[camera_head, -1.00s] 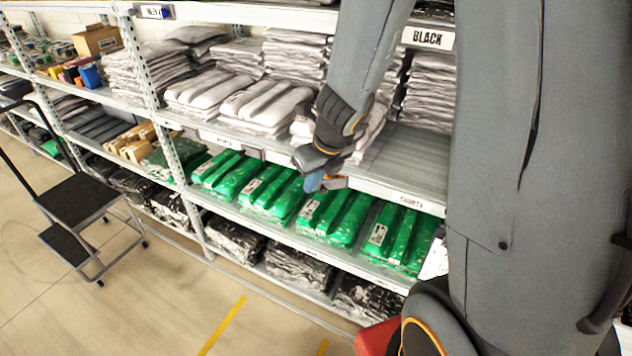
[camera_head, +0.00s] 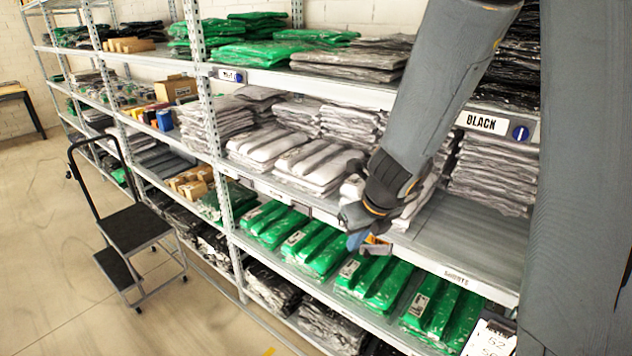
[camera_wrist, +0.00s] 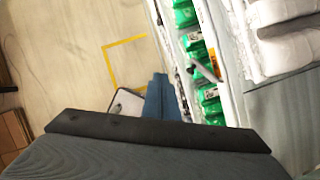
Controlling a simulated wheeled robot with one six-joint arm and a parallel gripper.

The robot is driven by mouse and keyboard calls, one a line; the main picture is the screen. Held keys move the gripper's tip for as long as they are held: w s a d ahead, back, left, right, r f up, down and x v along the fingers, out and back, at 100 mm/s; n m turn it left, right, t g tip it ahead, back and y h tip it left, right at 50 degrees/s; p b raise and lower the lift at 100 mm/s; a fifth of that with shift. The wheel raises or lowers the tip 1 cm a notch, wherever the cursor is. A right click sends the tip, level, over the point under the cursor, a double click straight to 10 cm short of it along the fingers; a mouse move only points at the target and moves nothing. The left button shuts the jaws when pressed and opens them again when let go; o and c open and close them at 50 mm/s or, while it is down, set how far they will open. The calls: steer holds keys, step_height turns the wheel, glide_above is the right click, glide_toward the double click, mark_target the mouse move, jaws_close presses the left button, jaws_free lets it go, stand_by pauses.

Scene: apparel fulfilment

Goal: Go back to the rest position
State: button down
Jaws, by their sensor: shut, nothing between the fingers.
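My gripper (camera_head: 364,240) is shut and empty. In the head view it hangs in front of the shelving, pointing down, just out from the middle shelf edge and above the green packs (camera_head: 372,283). Its blue fingertips also show in the wrist view (camera_wrist: 163,97), over the aisle floor beside the shelf. Part of the shelf behind it is hidden by my arm.
White folded garments (camera_head: 310,162) fill the middle shelf (camera_head: 470,245), with a bare stretch at right. Black packs (camera_head: 328,325) lie below. A black step stool (camera_head: 135,228) stands on the floor at left. The floor (camera_head: 50,270) around it is open.

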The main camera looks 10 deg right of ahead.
steer(key=s+f+n+g+b, duration=0.1)
steer(key=s+f+n+b, duration=0.3)
steer(key=n, duration=1.2)
steer(key=s+d+f+n+g+h+b, duration=0.1)
steer(key=s+n+b, duration=0.4)
steer(key=n, duration=1.1)
step_height(320, 180, down, 3)
steer(key=shift+d+r+g+b, duration=0.15)
steer(key=shift+g+b, duration=0.35)
steer(key=shift+b, duration=0.35)
